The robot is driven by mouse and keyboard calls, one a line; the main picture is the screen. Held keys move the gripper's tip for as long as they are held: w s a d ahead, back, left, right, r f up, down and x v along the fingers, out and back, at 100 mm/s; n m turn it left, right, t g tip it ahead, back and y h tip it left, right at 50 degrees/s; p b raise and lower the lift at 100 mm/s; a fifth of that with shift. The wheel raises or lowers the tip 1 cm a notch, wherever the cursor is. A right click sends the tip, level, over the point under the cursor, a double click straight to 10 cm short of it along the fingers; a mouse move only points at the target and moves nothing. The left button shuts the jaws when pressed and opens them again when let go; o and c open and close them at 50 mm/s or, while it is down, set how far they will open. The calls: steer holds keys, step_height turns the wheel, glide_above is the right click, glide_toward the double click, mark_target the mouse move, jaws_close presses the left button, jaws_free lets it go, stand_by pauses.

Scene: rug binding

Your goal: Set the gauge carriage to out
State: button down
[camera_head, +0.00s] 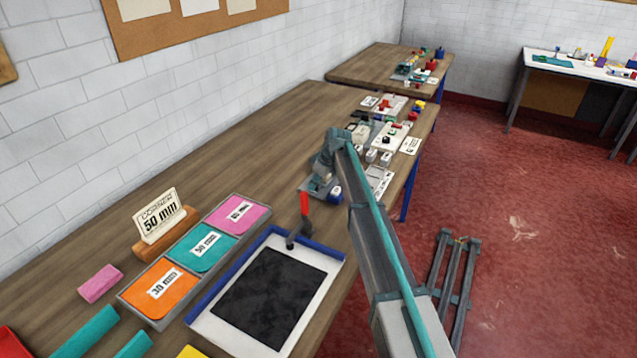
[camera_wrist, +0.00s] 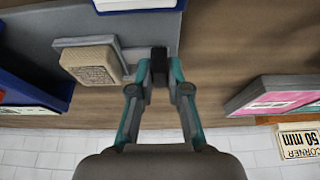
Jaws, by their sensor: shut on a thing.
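My gripper (camera_wrist: 158,72) is shut on a small dark piece (camera_wrist: 159,54) between its fingertips in the wrist view. I cannot tell for sure whether this piece is part of the gauge carriage. It stands at the edge of a grey base plate (camera_wrist: 45,25), which carries a beige block (camera_wrist: 95,64) on a pale grey mount beside the fingers. In the head view my gripper (camera_head: 324,178) is low over a grey fixture (camera_head: 309,187) on the long bench, and my arm hides much of it. A blue and white part (camera_head: 335,194) sits at the fixture's near right.
Further fixtures (camera_head: 390,135) stand beyond my gripper. The white wall runs behind.

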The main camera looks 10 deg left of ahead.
steer(key=shift+s, duration=0.25)
steer(key=c, duration=1.4)
jaws_free()
steer(key=shift+a, duration=0.1)
steer(key=shift+r, duration=0.2)
steer(key=v, duration=1.1)
steer(key=shift+d+r, duration=0.25)
steer(key=shift+r, duration=0.05)
